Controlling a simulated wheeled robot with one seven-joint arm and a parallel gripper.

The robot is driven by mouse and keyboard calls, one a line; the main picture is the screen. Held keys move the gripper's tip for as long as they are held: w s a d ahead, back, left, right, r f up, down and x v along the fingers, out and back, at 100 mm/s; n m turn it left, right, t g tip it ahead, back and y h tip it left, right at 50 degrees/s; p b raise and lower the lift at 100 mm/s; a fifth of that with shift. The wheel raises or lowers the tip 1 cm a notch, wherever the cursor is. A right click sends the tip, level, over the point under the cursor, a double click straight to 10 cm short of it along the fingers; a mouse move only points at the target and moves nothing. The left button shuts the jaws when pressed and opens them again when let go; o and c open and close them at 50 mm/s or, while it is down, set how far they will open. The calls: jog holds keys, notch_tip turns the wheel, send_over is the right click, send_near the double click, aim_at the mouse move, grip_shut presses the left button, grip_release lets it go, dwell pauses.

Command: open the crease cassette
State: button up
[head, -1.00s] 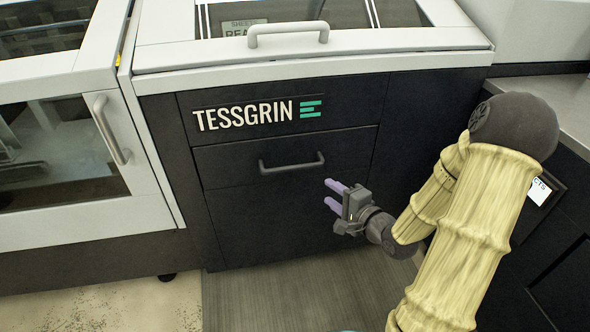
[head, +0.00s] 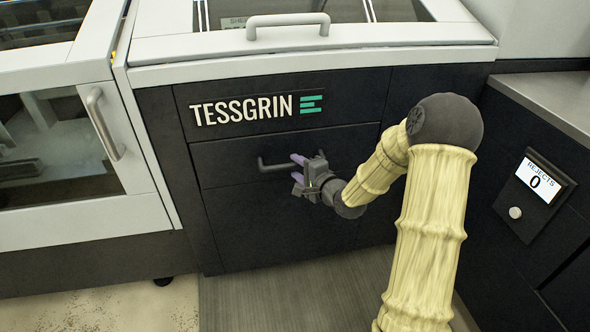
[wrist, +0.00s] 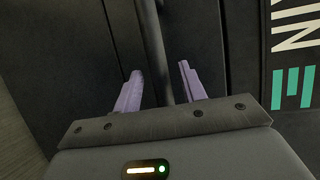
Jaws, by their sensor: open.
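The drawer front (head: 230,160) under the TESSGRIN panel, which I take to be the crease cassette, sits closed in the dark machine face. Its grey bar handle (head: 270,167) runs across it, and my gripper covers the handle's right part. My gripper (head: 297,164) is open at the right part of the handle. In the wrist view, the handle (wrist: 156,50) runs between the two purple fingertips (wrist: 158,82), with a gap visible on each side. I cannot tell how deep the bar sits between the fingers.
Above is a white lid with a grey handle (head: 287,22). A windowed door with a handle (head: 104,124) is at the left. A rejects display (head: 540,182) reading 0 is on the right cabinet. The floor in front of the drawer is clear.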

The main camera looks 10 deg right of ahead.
jog(key=shift+x, duration=1.05)
grip_shut()
